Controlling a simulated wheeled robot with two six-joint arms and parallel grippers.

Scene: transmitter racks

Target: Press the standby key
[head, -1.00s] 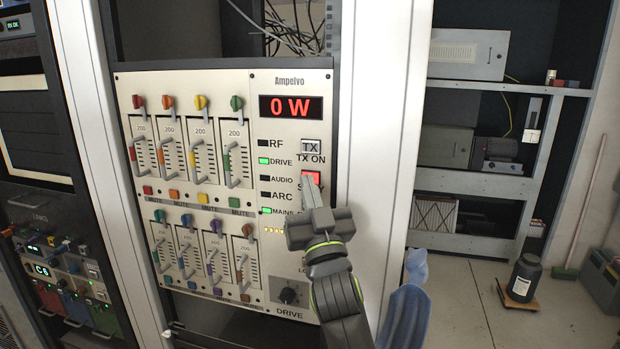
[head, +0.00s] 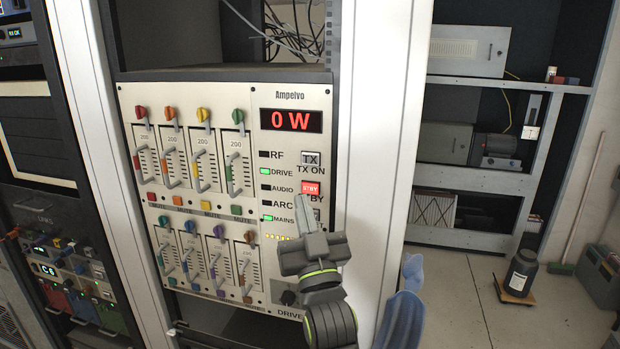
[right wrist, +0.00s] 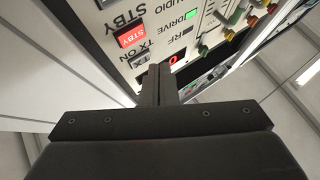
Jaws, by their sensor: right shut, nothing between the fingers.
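The standby key (head: 311,188) is a small square key, lit red and marked STBY, on the cream Ampelvo panel below the TX ON key (head: 310,158). In the right wrist view the standby key (right wrist: 130,36) shows whole, above and left of the fingertips. My right gripper (head: 302,201) is shut and empty. In the head view its tips lie just below and left of the key, over part of the STBY label. A gap to the panel is hard to judge. The display (head: 291,121) reads 0 W. My left gripper is not in view.
The DRIVE knob (head: 288,297) is partly hidden behind my right gripper. A white rack post (head: 375,150) stands just right of the panel. Shelves and a dark jar (head: 521,272) are farther right.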

